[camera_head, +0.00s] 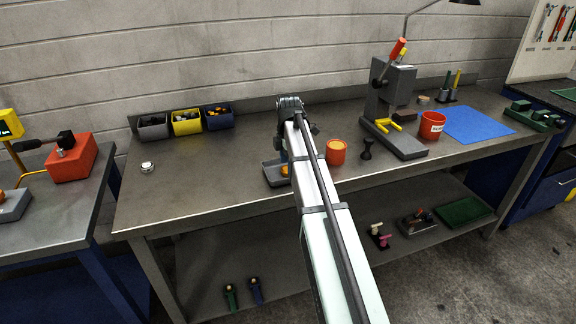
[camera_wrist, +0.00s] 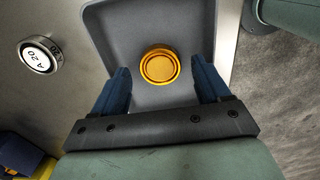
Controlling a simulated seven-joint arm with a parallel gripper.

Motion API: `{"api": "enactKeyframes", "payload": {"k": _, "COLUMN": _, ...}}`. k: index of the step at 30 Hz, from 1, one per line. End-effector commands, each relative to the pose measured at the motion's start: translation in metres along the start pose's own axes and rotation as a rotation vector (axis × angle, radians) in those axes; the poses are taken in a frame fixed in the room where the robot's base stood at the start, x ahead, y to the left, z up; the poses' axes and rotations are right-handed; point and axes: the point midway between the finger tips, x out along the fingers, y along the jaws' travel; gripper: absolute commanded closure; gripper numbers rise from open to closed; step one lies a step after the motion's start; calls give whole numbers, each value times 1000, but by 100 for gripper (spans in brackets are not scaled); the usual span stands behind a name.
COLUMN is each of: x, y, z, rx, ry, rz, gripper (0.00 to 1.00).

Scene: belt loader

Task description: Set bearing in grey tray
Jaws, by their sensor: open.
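The grey tray (camera_head: 271,173) sits near the table's front edge, partly hidden by my arm. In the wrist view the tray (camera_wrist: 110,28) fills the upper middle. A ringed, orange-gold round piece, which looks like the bearing (camera_wrist: 160,67), lies flat on the tray floor. A sliver of it shows beside my arm in the head view (camera_head: 285,170). My gripper (camera_wrist: 160,78) is open over the tray, with one blue finger on each side of the bearing. A gap shows on both sides. In the head view my arm hides the fingers.
A silver disc marked "A 20" (camera_wrist: 39,54) is beside the tray. An orange tin (camera_head: 336,152) and a small black stamp-like piece (camera_head: 367,149) stand to the right, before the press (camera_head: 392,100). Bins (camera_head: 186,122) line the back left. The table's left part is mostly clear.

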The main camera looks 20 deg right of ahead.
Motion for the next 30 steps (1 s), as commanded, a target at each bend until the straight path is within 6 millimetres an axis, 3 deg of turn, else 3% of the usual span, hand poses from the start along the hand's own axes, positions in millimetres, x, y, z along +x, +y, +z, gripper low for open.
{"api": "enactKeyframes", "payload": {"k": 15, "x": -87, "y": 2, "z": 0, "rx": -1, "ry": -1, "rz": 1, "gripper": 24}}
{"api": "enactKeyframes", "payload": {"k": 21, "x": -105, "y": 1, "z": 0, "rx": -1, "ry": -1, "rz": -1, "gripper": 24}}
{"api": "enactKeyframes", "payload": {"k": 30, "x": -110, "y": 0, "z": 0, "rx": -1, "ry": -1, "rz": -2, "gripper": 24}}
